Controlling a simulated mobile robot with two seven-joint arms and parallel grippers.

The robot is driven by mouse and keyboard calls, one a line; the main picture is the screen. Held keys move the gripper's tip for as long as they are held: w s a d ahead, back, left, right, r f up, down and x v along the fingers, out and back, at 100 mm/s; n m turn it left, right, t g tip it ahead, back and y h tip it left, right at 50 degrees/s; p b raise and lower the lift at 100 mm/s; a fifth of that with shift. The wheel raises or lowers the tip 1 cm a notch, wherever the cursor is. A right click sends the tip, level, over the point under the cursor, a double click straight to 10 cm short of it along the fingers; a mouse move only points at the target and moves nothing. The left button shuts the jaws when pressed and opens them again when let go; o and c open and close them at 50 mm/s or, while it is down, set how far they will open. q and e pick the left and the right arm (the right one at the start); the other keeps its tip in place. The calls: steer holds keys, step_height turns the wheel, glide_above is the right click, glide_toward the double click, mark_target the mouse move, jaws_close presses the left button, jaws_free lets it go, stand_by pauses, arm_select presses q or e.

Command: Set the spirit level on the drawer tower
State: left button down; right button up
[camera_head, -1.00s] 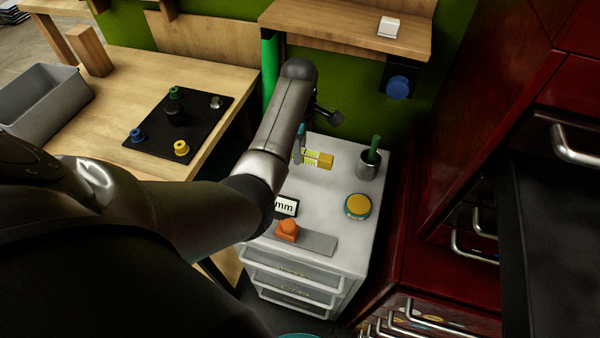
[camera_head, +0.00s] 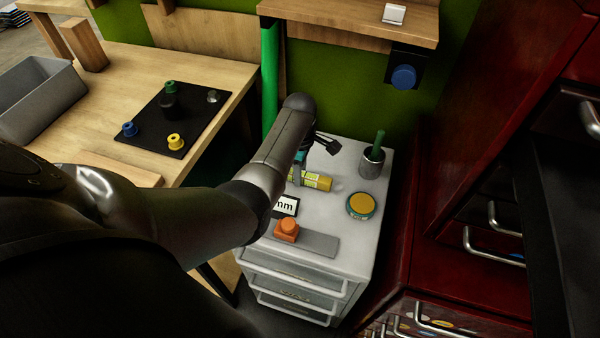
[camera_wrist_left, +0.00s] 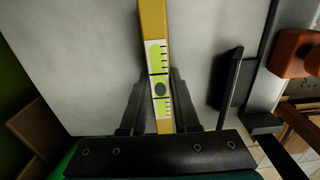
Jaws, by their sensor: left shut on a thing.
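The spirit level (camera_head: 318,181) is a yellow bar with a pale green, black-marked vial panel. My left gripper (camera_head: 299,170) is shut on it over the white drawer tower (camera_head: 352,237). My arm hides the near end of the bar. In the left wrist view both fingers (camera_wrist_left: 159,98) close on the sides of the spirit level (camera_wrist_left: 153,22), which runs up across the pale tower top (camera_wrist_left: 90,60). I cannot tell whether the bar touches the top. My right gripper is not in view.
On the tower top stand a grey cup (camera_head: 372,162) with a green handle, a yellow-and-teal round tin (camera_head: 361,206), an orange block (camera_head: 286,230) on a grey strip (camera_head: 318,243), and a black-framed "mm" card (camera_head: 286,206). A wooden shelf (camera_head: 340,22) overhangs behind.

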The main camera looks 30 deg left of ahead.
arm_select(q)
steer(key=shift+f, duration=0.15)
steer(key=c, duration=0.7)
jaws_free()
steer(key=shift+o, duration=0.2)
step_height(320, 180, up, 12)
steer(key=p, duration=0.4)
steer(key=shift+p, duration=0.4)
